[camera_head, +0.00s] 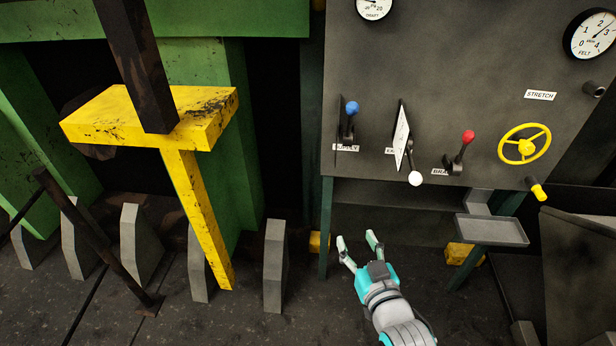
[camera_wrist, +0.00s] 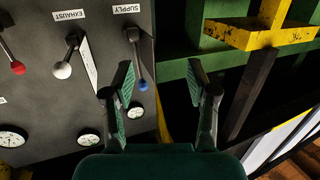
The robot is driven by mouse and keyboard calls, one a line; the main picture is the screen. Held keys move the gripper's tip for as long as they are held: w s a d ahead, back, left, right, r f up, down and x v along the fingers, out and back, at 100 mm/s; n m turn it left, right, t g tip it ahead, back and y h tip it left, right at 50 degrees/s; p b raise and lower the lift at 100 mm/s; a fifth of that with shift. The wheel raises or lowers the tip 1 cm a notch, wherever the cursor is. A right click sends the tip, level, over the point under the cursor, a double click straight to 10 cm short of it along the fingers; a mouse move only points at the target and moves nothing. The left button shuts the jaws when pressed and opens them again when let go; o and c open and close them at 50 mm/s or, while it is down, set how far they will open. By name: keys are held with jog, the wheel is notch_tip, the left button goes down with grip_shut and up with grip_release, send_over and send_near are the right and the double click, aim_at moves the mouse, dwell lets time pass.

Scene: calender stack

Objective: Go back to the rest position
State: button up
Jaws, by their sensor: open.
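My gripper (camera_head: 358,248) is open and empty in the head view, in front of the lower part of the control panel (camera_head: 450,70). It is below the levers and touches none of them. In the wrist view its two fingers (camera_wrist: 160,90) stand well apart with nothing between them. The blue-knobbed supply lever (camera_head: 351,108) and the red-knobbed lever (camera_head: 468,137) have their knobs up. The white-knobbed exhaust lever (camera_head: 415,178) has its knob down.
A yellow handwheel (camera_head: 525,145) with a handle is at the panel's right. A small grey tray (camera_head: 492,231) juts out right of my gripper. A yellow beam (camera_head: 200,215) and a green frame (camera_head: 215,70) stand at left, with several grey wedge-shaped blocks (camera_head: 275,265) along the floor.

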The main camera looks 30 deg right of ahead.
jog(key=s+a+f+n+y, duration=0.1)
jog(key=s+a+f, duration=0.25)
jog(key=s, duration=0.35)
jog(key=s+a+f+y, duration=0.1)
jog(key=s+a+f, duration=0.25)
jog(key=s, duration=0.25)
jog(key=s+a+y, duration=0.1)
jog(key=s+a, duration=0.1)
jog(key=s, duration=0.6)
jog(key=s+a+n+g+y, duration=0.1)
jog(key=s, duration=0.8)
jog(key=shift+a+f+n+g, duration=0.25)
jog(key=shift+a+n+g, duration=0.05)
jog(key=shift+a, duration=0.05)
dwell(0.7)
